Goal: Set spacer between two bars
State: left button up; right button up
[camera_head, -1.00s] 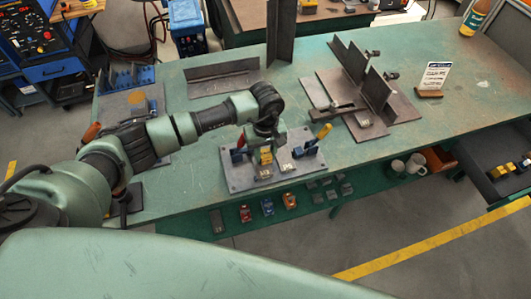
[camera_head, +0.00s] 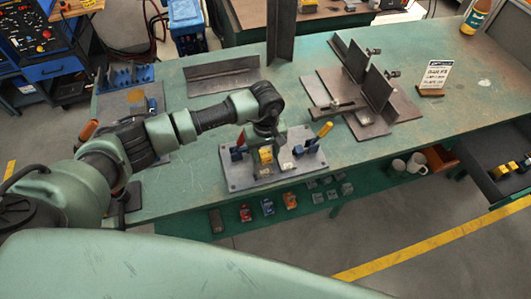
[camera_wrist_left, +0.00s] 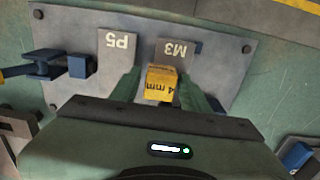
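A small yellow block marked "4 mm" (camera_wrist_left: 160,84), the spacer, is between the two green fingers of my left gripper (camera_wrist_left: 161,90) in the left wrist view. A narrow gap shows beside the block, so the fingers look open around it. The spacer also shows in the head view (camera_head: 265,155), below my left gripper (camera_head: 265,140). Two grey bars, marked P5 (camera_wrist_left: 117,42) and M3 (camera_wrist_left: 178,48), lie beyond the spacer on the grey fixture plate (camera_wrist_left: 220,60). The plate lies on the green bench (camera_head: 237,184). The block's lower part is hidden. My right gripper is not seen.
Blue clamps, one with a yellow handle (camera_head: 325,129) and one with a red handle (camera_head: 240,139), stand on the plate. A steel angle (camera_head: 222,76) lies behind, and upright plates (camera_head: 377,91) stand to the right. A sign (camera_head: 436,76) stands farther right. Bench space between is free.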

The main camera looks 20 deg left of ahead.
pick_arm(q)
jog(key=shift+o, duration=0.4)
notch_tip(320, 180, up, 7)
jog(key=shift+f+b, duration=0.1)
jog(key=shift+b, duration=0.95)
jog(key=shift+r, duration=0.55)
